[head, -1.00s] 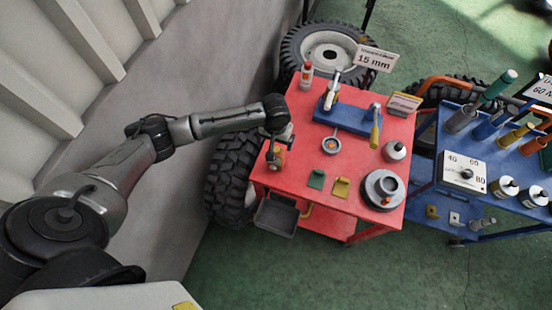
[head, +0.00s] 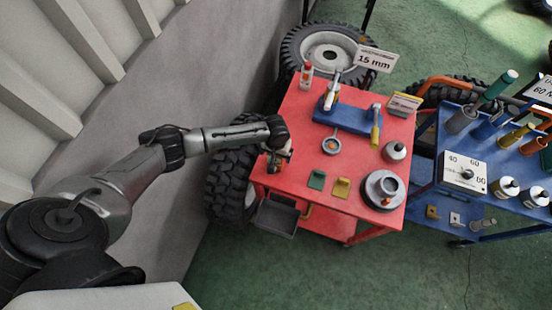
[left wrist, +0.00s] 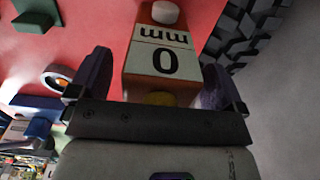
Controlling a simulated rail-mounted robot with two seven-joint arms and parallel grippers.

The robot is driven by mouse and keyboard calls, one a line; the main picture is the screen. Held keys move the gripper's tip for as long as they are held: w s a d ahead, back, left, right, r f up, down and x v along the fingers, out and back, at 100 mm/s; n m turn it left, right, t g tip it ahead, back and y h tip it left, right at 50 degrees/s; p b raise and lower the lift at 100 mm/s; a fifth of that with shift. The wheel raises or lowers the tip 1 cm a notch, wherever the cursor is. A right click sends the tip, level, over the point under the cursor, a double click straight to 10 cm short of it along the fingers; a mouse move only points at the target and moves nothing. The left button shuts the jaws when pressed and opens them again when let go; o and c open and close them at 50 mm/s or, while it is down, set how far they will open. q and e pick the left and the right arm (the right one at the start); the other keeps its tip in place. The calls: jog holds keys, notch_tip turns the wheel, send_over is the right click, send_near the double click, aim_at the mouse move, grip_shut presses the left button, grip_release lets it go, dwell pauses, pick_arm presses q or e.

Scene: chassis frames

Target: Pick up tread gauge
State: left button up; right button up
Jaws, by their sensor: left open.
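The tread gauge (left wrist: 163,50), an orange body with a white label reading "0 mm" upside down and a pale round knob, shows in the left wrist view. My left gripper (left wrist: 155,88) is open, with one purple-grey finger on each side of the gauge; I cannot tell whether they touch it. In the head view my left gripper (head: 277,160) is low over the left edge of the red cart (head: 300,115) and hides most of the gauge. My right gripper is not in view.
A grey bin (head: 276,217) hangs at the cart's front left. Green (head: 316,180) and yellow (head: 341,187) holders and a round magnifier-like tool (head: 331,145) stand right of the gripper. A tire (head: 225,180) stands left of the cart. A blue cart (head: 480,180) stands right.

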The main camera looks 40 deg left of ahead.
pick_arm(q)
jog(key=c, duration=1.1)
jog(key=shift+c, duration=0.2)
